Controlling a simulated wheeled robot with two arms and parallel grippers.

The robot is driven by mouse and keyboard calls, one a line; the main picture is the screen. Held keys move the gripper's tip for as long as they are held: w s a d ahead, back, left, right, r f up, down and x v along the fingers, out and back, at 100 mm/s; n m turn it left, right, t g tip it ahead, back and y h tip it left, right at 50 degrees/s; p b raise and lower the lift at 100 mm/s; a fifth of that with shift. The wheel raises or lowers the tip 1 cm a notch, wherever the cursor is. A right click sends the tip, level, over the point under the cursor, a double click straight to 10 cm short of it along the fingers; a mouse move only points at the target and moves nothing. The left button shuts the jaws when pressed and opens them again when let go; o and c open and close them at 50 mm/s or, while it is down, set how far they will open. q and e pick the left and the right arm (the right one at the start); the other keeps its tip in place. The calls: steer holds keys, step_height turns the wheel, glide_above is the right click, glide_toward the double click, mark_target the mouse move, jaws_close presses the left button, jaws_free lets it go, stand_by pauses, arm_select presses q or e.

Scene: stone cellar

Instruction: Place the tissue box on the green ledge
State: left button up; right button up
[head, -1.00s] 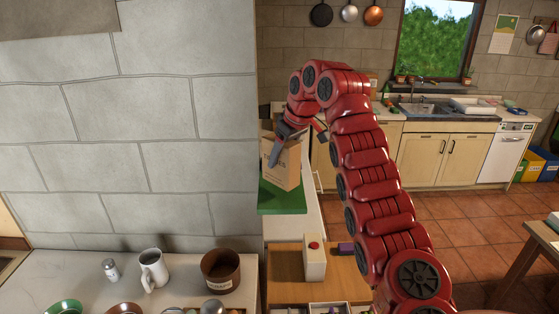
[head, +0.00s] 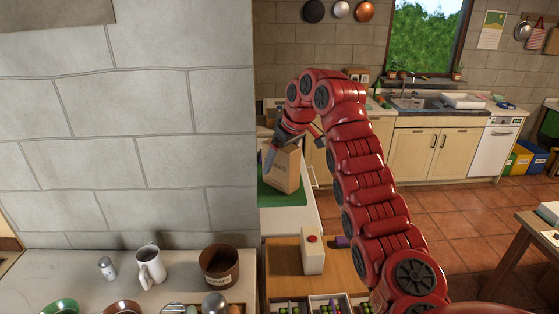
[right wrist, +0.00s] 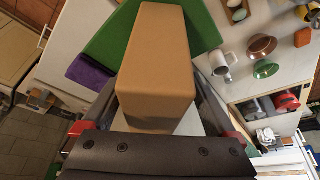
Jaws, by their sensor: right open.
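The tissue box (head: 287,172) is a plain brown carton with printing on its side. It stands upright on the green ledge (head: 272,201), just right of the stone wall's corner. In the right wrist view the tissue box (right wrist: 160,50) fills the middle, with the green ledge (right wrist: 108,42) spread out behind it. My right gripper (head: 291,146) is at the top of the box and open. Its fingers lie on either side of the box; the wrist view does not show clearly whether they touch it. My left gripper is not in view.
A white block with a red button (head: 313,252) and a purple item (head: 341,242) sit on the wooden surface before the ledge. A brown pot (head: 220,265), white mug (head: 150,267) and shaker (head: 107,268) stand on the left counter. The stone wall (head: 130,120) rises close left of the ledge.

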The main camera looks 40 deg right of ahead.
mark_target(289, 148)
steer(key=shift+d+r, duration=0.1)
steer(key=shift+r, duration=0.1)
steer(key=shift+s+d, duration=0.1)
steer(key=shift+s, duration=0.1)
steer(key=shift+b+v, duration=0.6)
steer(key=shift+v, duration=0.3)
steer(key=p+v, duration=0.4)
steer(key=shift+r, duration=0.4)
steer(key=shift+s+d+r+p, duration=0.1)
steer(key=shift+s+r+p, duration=0.25)
steer(key=shift+r+p, duration=0.1)
steer(key=shift+f, duration=0.1)
steer(key=shift+w+f, duration=0.1)
steer(key=shift+w, duration=0.05)
